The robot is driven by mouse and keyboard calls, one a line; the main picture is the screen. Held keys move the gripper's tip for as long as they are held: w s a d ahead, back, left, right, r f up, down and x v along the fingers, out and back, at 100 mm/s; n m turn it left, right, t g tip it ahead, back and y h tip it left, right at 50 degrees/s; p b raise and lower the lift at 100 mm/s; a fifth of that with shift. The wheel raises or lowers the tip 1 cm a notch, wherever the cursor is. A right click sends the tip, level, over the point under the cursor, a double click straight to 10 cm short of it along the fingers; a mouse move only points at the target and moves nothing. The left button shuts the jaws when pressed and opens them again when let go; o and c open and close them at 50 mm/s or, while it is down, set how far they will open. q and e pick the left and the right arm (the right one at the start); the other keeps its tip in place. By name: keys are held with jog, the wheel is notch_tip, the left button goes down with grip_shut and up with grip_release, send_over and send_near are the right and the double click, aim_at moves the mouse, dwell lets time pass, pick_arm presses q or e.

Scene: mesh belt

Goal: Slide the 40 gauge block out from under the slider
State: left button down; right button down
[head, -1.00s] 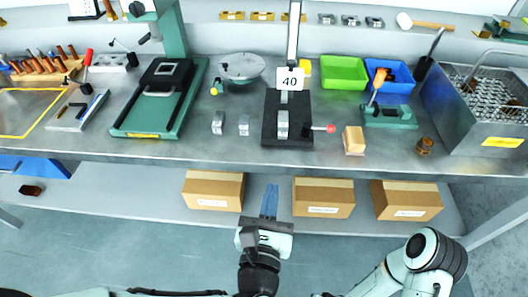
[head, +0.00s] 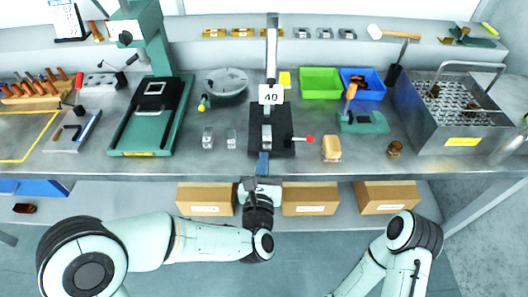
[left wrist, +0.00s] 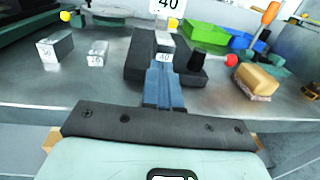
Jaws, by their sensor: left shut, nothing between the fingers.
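The 40 gauge block (head: 267,135), a small silver block, stands on the black base (head: 256,147) of the height stand. Its 40 label faces me in the left wrist view (left wrist: 165,57). The slider on the upright column (head: 272,50) is above it, largely hidden by the white 40 sign (head: 271,95). My left gripper (head: 263,161) is shut and empty, its blue fingers pointing at the block's front face. In the left wrist view the fingertips (left wrist: 164,72) are over the base, right before the block; I cannot tell whether they touch. My right gripper is out of view.
Two loose gauge blocks (head: 207,138) (head: 231,139) stand left of the base. A red-knobbed lever (head: 310,139) sticks out at its right, near a tan block (head: 331,148). Green (head: 320,84) and blue (head: 362,84) bins stand behind.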

aim_at(265, 146)
pick_arm(q)
jog(key=shift+w+d, duration=0.1)
jog(key=shift+w, duration=1.15)
jog(key=shift+w+f+b, duration=0.2)
jog(key=shift+w+b, duration=0.65)
jog(key=shift+b, duration=0.25)
jog(key=shift+w+d+r, duration=0.1)
jog(key=shift+r, duration=0.1)
